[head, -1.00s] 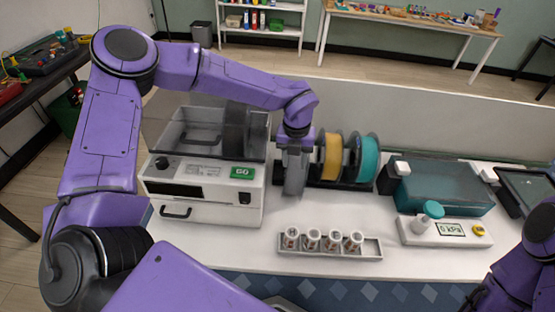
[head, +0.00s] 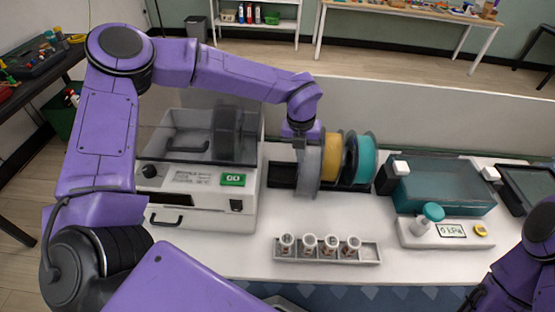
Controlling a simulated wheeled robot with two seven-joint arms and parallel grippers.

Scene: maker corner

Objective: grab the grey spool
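The grey spool (head: 308,170) stands upright at the left of the row of spools, on or just over the black rack (head: 281,178). Its lower edge overlaps the rack's front edge. My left gripper (head: 298,138) is at the upper left edge of the grey spool, with my forearm coming down from above. The fingers are mostly hidden and dark, so I cannot tell whether they are shut on the spool. My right arm shows at the lower right corner; its gripper is not in view.
A white machine (head: 198,190) is left of the rack. A tray (head: 328,256) with several small jars lies in front.

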